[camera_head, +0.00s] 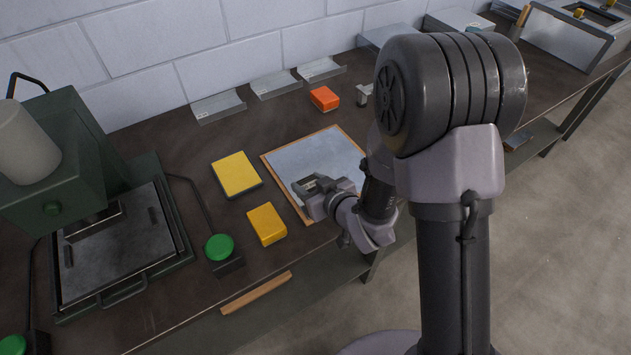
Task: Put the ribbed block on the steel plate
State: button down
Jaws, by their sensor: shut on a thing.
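The steel plate (322,158) is a flat grey sheet with a wooden border, lying on the dark workbench. My gripper (306,187) is over the near left part of the plate, pointing left. It is shut on a small grey piece that I take to be the ribbed block; the jaws hide most of it and its ribs are not clear. I cannot tell whether the block touches the plate. My arm hides the plate's right side.
A yellow-topped pad (236,174) and a yellow block (267,224) lie left of the plate. An orange block (324,98) and bent metal channels (218,106) lie behind. A green press (110,245) and green button (219,247) stand at left.

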jog(key=w, duration=0.5)
jog(key=w+d, duration=0.1)
jog(key=w, duration=0.1)
jog(key=shift+w+f, duration=0.15)
jog(key=shift+w+f+b, duration=0.2)
jog(key=shift+w+b, duration=0.05)
jog(key=shift+b, duration=0.05)
jog(key=shift+f+b, duration=0.95)
jog(key=shift+f, duration=0.75)
jog(key=c, duration=0.7)
grip_release()
